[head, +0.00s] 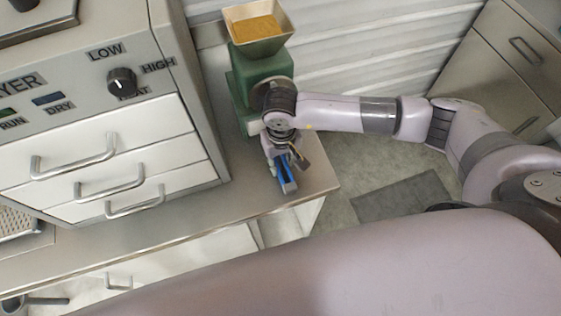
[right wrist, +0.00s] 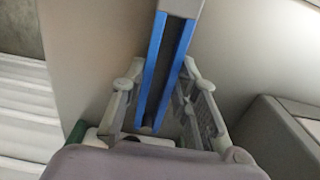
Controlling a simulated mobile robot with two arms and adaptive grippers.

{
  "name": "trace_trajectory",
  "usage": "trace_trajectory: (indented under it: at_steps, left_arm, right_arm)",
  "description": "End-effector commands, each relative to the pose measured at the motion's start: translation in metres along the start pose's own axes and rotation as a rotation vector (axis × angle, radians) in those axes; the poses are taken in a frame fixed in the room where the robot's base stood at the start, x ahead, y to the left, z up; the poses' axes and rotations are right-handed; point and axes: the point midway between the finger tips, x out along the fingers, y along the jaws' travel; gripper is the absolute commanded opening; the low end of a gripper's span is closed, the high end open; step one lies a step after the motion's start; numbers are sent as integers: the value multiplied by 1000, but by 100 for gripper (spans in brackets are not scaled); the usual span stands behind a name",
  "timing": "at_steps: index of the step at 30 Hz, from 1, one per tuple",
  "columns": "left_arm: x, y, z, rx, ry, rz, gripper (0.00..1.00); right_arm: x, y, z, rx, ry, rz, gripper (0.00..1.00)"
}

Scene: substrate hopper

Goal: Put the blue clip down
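The blue clip (head: 285,178), a long grey piece with two blue strips, is at the right end of the counter (head: 240,208). I cannot tell whether it fully rests on the counter top. My right gripper (head: 287,160) is directly over the clip, its fingers spread to either side. In the right wrist view the clip (right wrist: 165,70) runs between the fingers of the right gripper (right wrist: 162,85), with narrow gaps beside it. My left gripper is out of view.
A green hopper (head: 258,80) with yellow grain stands behind the gripper. A dryer cabinet (head: 110,165) with several drawers fills the left of the counter. The counter's right edge is close to the clip. A grey mat (head: 400,198) lies on the floor beyond.

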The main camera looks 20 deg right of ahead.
Motion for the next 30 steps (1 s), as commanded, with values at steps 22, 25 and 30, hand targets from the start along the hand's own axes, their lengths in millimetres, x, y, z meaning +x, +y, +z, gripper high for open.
trace_trajectory:
  at_steps: [22, 25, 30]
  left_arm:
    - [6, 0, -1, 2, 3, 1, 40]
    - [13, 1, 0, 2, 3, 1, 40]
    - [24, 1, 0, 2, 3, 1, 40]
  right_arm:
    - [-2, 0, 1, -1, 2, 0, 0]
    - [-5, 0, 3, -1, 3, -1, 0]
    - [-32, 0, 2, -2, 6, -2, 0]
